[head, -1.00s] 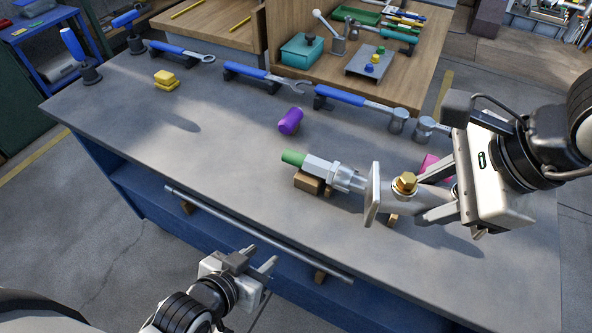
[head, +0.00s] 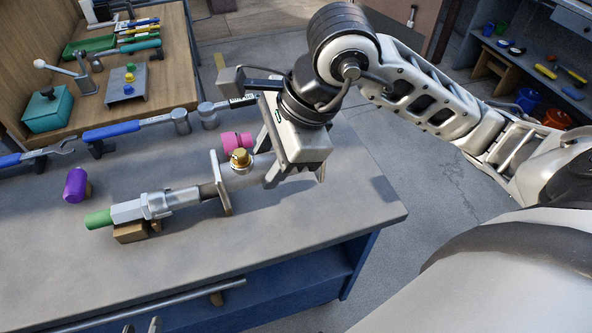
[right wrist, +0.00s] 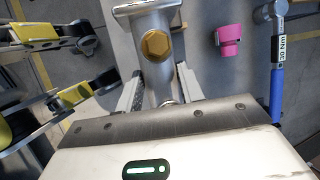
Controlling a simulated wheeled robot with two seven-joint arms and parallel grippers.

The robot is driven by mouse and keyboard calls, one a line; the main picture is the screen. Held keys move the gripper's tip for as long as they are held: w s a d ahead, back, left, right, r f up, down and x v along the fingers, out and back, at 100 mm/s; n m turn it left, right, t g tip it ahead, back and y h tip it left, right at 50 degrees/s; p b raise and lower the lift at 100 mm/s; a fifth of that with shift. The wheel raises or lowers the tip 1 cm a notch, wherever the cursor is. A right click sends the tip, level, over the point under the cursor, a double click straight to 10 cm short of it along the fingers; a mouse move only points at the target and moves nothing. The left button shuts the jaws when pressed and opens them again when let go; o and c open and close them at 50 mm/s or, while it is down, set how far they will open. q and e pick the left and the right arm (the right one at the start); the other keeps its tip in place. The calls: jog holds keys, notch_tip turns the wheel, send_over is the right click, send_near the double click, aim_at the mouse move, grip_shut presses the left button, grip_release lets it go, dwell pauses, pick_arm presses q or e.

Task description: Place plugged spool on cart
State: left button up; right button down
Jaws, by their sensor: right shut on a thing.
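The grey metal spool (head: 249,173) has a square end flange (head: 222,184) and a gold hex plug (head: 241,158) on top. My right gripper (head: 268,158) is shut on its right end, over the bench. In the right wrist view the spool body (right wrist: 162,84) lies between the two fingers, gold plug upward. Left of the flange, a metal hex fitting with a green tip (head: 99,219) rests at a wooden block (head: 130,232). A grey shaft spans fitting and flange; whether they join is unclear. My left gripper (head: 142,326) barely shows at the bottom edge, fingertips apart. I cannot identify a cart.
A pink piece (head: 236,141) lies just behind the spool, and a purple cylinder (head: 75,185) lies at left. Blue-handled wrenches (head: 112,131) line the bench's back. A long rod (head: 150,305) runs along the front. The bench's right end (head: 370,200) is clear, with open floor beyond.

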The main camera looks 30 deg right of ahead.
jog(key=d+f, duration=0.2)
jog(key=w+d+f, duration=0.1)
jog(key=d+f, duration=0.1)
jog(key=w+d+f, duration=0.1)
jog(key=d+f, duration=0.1)
jog(key=shift+w+d+f, duration=0.1)
jog(key=shift+f, duration=0.85)
jog(key=shift+w+d+f, duration=0.1)
jog(key=shift+f, duration=0.8)
jog(key=c, duration=1.3)
grip_release()
jog(key=shift+s+f, duration=0.1)
jog(key=shift+f, duration=0.05)
jog(key=o, duration=0.4)
